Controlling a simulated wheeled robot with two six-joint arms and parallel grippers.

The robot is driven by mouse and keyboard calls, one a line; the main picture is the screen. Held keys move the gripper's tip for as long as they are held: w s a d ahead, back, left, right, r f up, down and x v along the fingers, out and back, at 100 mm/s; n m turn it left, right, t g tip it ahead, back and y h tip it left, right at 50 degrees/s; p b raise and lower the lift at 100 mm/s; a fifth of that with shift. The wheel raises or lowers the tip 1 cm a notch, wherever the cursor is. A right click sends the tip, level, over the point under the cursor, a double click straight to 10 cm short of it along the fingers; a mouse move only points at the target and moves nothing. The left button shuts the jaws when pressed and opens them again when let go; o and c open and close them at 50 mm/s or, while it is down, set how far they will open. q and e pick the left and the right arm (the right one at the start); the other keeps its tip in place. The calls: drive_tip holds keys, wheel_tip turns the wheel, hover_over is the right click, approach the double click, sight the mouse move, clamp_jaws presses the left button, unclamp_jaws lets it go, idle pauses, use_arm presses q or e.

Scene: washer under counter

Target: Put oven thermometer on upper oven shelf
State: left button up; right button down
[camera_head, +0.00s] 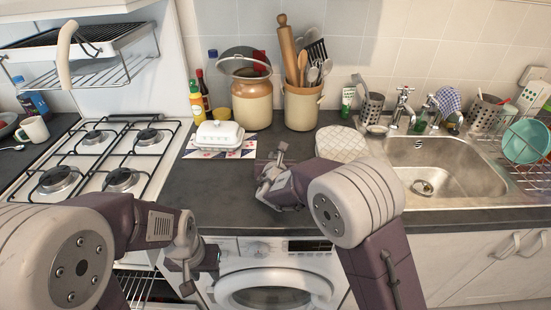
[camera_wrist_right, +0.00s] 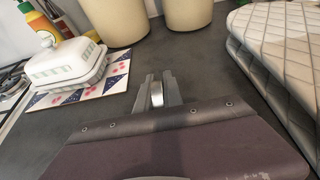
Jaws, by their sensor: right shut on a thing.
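My right gripper (camera_head: 270,170) is over the dark counter, between the butter dish and the quilted pad. In the right wrist view its fingers (camera_wrist_right: 157,92) are shut on a small round silver thing (camera_wrist_right: 157,95), seen nearly edge-on, which looks like the oven thermometer. Its face is hidden. My left gripper (camera_head: 190,268) hangs low in front of the counter, by the washer's left side; its fingertips are not clear. Wire oven shelf bars (camera_head: 140,288) show low at the left, below the hob, partly hidden by my left arm. Which shelf they belong to is unclear.
The gas hob (camera_head: 95,165) is at the left, with a raised grill rack (camera_head: 90,72) above it. A white butter dish (camera_head: 218,135), utensil crock (camera_head: 301,105) and quilted pad (camera_head: 341,143) stand on the counter. The washer (camera_head: 270,285) is below. The sink (camera_head: 435,165) is right.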

drive_tip(key=shift+f, duration=0.1)
drive_tip(key=c, duration=1.9)
unclamp_jaws()
drive_tip(key=o, duration=0.4)
